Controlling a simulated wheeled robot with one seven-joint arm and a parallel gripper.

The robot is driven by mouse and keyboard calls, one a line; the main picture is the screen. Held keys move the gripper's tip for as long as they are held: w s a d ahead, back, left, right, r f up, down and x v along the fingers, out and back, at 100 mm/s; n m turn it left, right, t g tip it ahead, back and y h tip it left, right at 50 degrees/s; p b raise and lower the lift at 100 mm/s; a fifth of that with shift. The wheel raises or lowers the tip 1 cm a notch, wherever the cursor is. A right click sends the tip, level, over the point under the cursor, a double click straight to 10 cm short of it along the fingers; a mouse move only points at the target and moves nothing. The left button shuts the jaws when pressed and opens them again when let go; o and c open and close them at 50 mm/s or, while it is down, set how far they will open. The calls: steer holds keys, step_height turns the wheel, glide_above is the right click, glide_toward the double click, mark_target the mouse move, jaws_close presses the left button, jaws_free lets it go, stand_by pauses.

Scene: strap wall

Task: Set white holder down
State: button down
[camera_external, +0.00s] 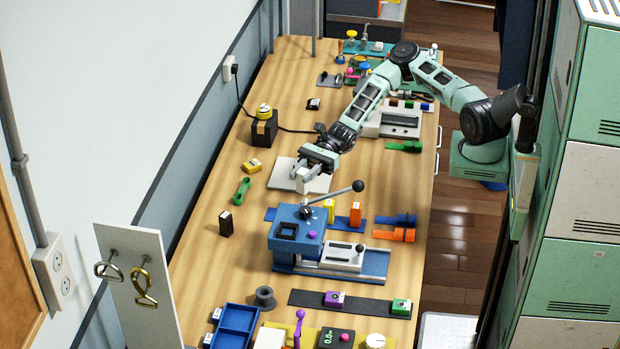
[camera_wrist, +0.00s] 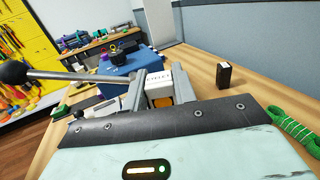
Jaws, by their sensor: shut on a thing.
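The white holder (camera_external: 319,185) is between the fingers of my gripper (camera_external: 311,177) in the external view. In the wrist view its white face with dark lettering (camera_wrist: 157,77) shows between the two fingers of my gripper (camera_wrist: 161,90), with an orange patch below it. My gripper is shut on it. The holder is at the right front edge of a flat white plate (camera_external: 284,176) on the wooden bench. I cannot tell whether its underside touches anything.
A blue press (camera_external: 299,233) with a black-knobbed lever (camera_external: 340,191) stands close in front of my gripper. Bare bench (camera_external: 205,265) shows at the front left.

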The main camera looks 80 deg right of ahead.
steer(key=shift+w+f, duration=0.2)
steer(key=shift+f, duration=0.2)
step_height(320, 180, down, 9)
steer(key=shift+f+p, duration=0.1)
steer(key=shift+p, duration=0.65)
steer(key=shift+f, duration=0.1)
steer(key=c, duration=1.1)
jaws_free()
steer(key=b+v, duration=0.3)
steer(key=v, duration=0.9)
steer(key=shift+b, duration=0.3)
